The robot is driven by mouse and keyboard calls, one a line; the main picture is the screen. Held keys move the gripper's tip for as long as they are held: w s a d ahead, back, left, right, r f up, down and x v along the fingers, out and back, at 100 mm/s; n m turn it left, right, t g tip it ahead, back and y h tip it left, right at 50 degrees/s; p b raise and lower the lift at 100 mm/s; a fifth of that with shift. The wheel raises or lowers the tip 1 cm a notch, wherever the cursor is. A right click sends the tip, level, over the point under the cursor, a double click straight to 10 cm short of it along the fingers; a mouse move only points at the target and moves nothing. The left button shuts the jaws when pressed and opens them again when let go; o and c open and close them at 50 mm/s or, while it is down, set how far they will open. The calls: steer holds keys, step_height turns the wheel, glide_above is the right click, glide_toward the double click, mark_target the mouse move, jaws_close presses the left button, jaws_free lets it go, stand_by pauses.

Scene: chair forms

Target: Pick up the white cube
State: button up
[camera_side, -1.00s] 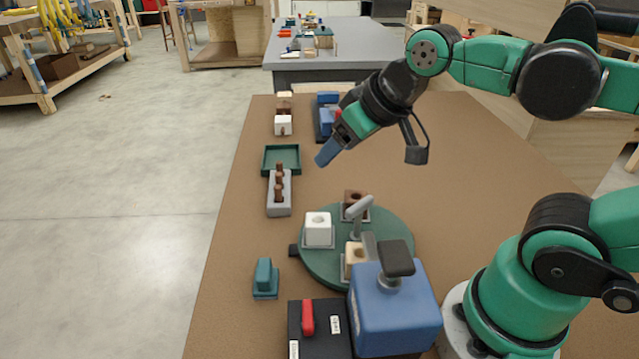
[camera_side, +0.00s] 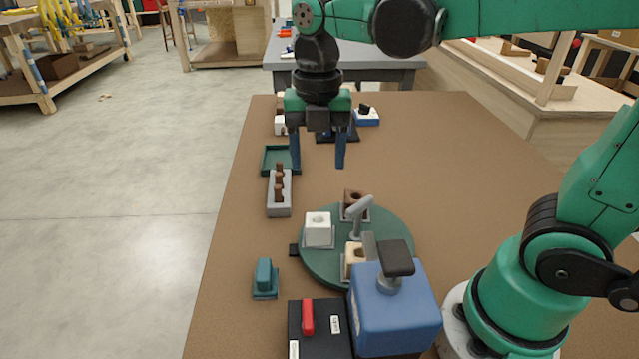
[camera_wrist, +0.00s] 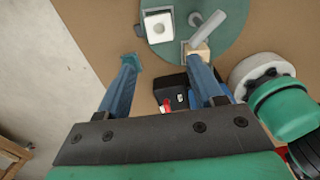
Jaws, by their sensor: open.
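A white cube (camera_side: 318,229) with a round hole in its top sits on the green round turntable (camera_side: 316,271), at its left side in the side view. It also shows in the wrist view (camera_wrist: 159,26), near the top edge. Another white cube (camera_side: 281,125) stands at the far left of the table, partly hidden behind my gripper. My gripper (camera_side: 318,166) points down with its two blue fingers spread apart and nothing between them. It is above the table, beyond the turntable cube and apart from it. In the wrist view the fingers (camera_wrist: 160,78) are wide apart.
The turntable also carries a brown cube (camera_side: 352,198), a beige cube (camera_side: 351,258) and a grey handle (camera_side: 359,206). A blue block machine (camera_side: 395,315) stands in front. A grey peg holder (camera_side: 279,205), green tray (camera_side: 268,160) and teal piece (camera_side: 265,280) line the left. The table's right is clear.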

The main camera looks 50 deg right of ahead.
mark_target(318, 224)
step_height(318, 224, down, 13)
steer(key=shift+f, duration=0.1)
stand_by(0.5)
jaws_close()
steer(key=shift+r, duration=0.2)
